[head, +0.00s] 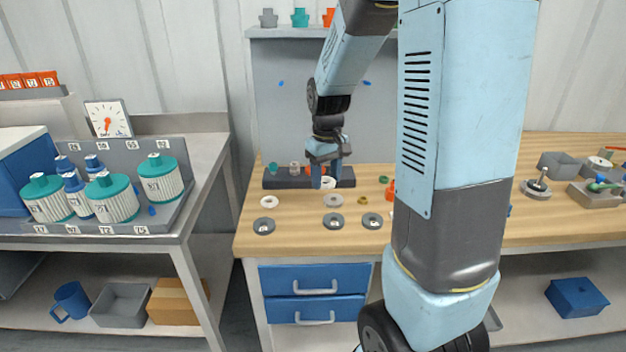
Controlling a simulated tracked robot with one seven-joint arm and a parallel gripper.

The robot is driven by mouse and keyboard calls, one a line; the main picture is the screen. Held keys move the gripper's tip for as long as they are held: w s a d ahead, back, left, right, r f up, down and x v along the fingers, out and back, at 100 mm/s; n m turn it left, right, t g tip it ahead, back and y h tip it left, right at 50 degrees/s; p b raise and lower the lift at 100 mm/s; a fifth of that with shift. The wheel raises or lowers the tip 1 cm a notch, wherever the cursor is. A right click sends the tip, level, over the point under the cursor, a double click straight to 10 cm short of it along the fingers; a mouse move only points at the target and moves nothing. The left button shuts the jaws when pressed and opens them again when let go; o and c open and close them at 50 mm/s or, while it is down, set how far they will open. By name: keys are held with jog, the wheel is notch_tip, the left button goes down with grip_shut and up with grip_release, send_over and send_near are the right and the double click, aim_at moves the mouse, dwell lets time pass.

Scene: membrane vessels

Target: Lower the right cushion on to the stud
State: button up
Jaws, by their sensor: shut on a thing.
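My gripper (326,172) is over the middle of the wooden bench, pointing down. It is shut on a small white piece (328,183), which I take to be the right cushion; its shape is mostly hidden by the jaws. Below it lies a pale grey ring (333,200). Three dark grey discs with light centres lie nearer the front edge: a left one (264,226), a middle one (333,221) and a right one (372,221). I cannot tell which bears the stud. A white ring (269,202) lies to the left.
A dark rack (285,182) with small coloured fittings stands behind my gripper. Small brass and green rings and an orange part (389,188) lie to the right. My own arm hides the bench further right. Teal-capped white vessels (112,201) stand on the left table.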

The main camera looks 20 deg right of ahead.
jog(key=s+d+r, duration=0.2)
jog(key=s+r, duration=0.2)
jog(key=r, duration=0.2)
dwell(0.6)
jog(key=shift+s+d, duration=0.1)
